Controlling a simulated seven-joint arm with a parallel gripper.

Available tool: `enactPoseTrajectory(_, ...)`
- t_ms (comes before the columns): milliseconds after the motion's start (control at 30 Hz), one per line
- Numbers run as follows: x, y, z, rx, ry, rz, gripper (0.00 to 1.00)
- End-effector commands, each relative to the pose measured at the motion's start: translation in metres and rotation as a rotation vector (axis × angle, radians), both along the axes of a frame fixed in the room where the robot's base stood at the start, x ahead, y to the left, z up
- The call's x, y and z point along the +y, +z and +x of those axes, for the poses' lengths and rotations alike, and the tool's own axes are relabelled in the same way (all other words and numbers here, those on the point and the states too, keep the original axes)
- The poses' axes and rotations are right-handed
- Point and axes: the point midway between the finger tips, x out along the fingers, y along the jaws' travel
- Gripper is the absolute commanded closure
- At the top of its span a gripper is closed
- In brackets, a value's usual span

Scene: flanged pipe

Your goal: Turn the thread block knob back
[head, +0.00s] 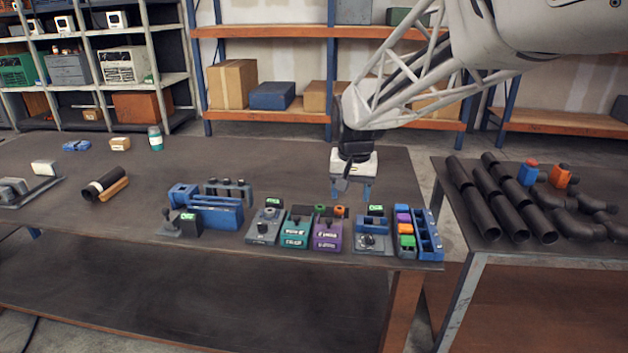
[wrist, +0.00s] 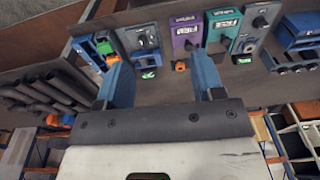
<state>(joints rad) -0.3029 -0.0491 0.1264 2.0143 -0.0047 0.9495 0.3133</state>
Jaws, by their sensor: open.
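Two blocks with dark knobs stand in the row on the table; no readable label tells me which is the thread block. One is a blue-grey block (head: 373,236) near the right end, with a round knob (head: 368,240) on its face; this knob also shows in the wrist view (wrist: 143,41). The other is a grey block (head: 264,228) left of the teal block, with a knob also seen in the wrist view (wrist: 260,22). My gripper (head: 354,196) is open and empty, pointing down behind the blue-grey block and apart from both knobs. Its blue fingers (wrist: 160,75) are spread wide.
A teal block (head: 295,230) and a purple block (head: 328,233) stand between the knob blocks. A blue bin rack (head: 427,235) is at the right end. A blue fixture (head: 215,212) stands left. Black pipes (head: 500,200) lie on the right table.

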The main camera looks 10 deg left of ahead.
Motion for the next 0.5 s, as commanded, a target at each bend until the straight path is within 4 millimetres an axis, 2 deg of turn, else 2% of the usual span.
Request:
enactPoseTrajectory(200, 0.047, -0.021, 0.04, 0.022, 0.003, -0.002, 0.38)
enactPoseTrajectory(500, 0.115, -0.056, 0.087, 0.048, 0.005, -0.008, 0.38)
